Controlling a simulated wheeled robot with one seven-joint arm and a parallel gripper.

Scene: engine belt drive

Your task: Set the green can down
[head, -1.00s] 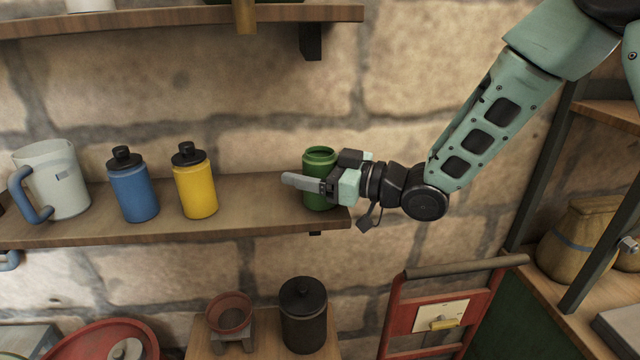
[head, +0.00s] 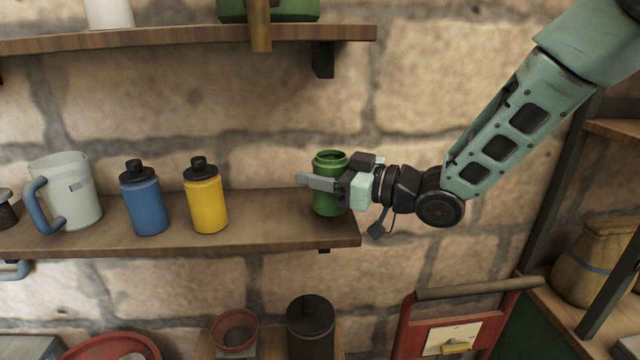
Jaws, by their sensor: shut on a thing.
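The green can (head: 327,203) is upright and open at the top, at the right end of the middle wooden shelf (head: 265,230). My gripper (head: 325,184) reaches in from the right and is shut on the can, with one finger across its front. The other finger is hidden behind the can. The can's base looks at or very near the shelf board; I cannot tell whether it touches.
A yellow bottle (head: 207,200), a blue bottle (head: 144,203) and a pale jug (head: 69,195) stand to the left on the same shelf. The board between the yellow bottle and the can is clear. An upper shelf (head: 190,38) runs above.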

